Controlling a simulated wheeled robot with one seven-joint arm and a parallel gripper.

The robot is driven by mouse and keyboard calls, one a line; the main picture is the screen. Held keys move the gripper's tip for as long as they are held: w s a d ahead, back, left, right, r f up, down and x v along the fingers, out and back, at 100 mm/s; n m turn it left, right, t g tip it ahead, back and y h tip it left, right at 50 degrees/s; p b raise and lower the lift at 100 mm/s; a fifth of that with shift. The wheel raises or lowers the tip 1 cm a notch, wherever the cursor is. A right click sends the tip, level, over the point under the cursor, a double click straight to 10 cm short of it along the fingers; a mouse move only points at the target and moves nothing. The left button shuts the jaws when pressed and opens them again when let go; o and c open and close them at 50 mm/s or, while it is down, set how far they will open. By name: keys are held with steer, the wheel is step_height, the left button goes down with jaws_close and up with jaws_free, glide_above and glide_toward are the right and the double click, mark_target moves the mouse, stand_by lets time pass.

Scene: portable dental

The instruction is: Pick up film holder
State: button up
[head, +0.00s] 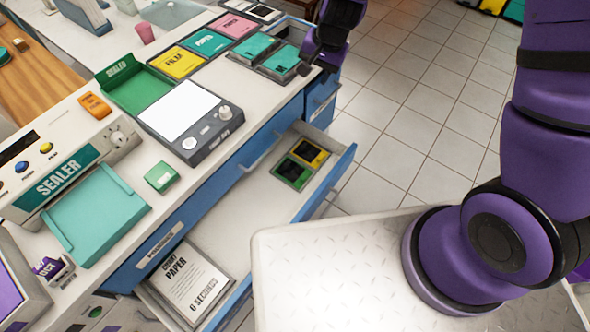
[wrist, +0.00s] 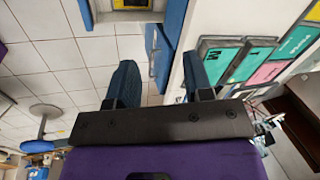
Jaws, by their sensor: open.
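No item is clearly labelled as a film holder. Two dark-framed pieces, one yellow (head: 308,152) and one green (head: 292,172), lie side by side in the open drawer (head: 262,205). Two teal-topped dark cases, one (head: 254,45) and another (head: 281,60), lie at the counter's right end, and a yellow card marked FILM (head: 178,62) lies left of them. My gripper (wrist: 160,85) is open and empty. In the head view its wrist is beside the teal-topped cases, with the fingertips hidden. In the wrist view, teal pieces (wrist: 220,65) are right of the right finger.
A scale-like device with a white plate (head: 180,112), a green tray (head: 135,90) and a sealer (head: 60,170) crowd the counter. Chart paper (head: 188,283) lies in the drawer's near end. Tiled floor (head: 420,110) is clear beyond the drawer.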

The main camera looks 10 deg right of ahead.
step_height(320, 180, down, 15)
steer(key=s+a+m+g+h, duration=0.1)
steer(key=a+m, duration=0.1)
steer(key=a, duration=0.1)
steer(key=m+h, duration=0.1)
steer(key=m, duration=0.1)
glide_above(304, 176)
step_height(304, 176, down, 13)
steer(key=shift+g, duration=0.4)
steer(key=shift+f, duration=5.3)
steer(key=shift+c, duration=0.5)
jaws_close()
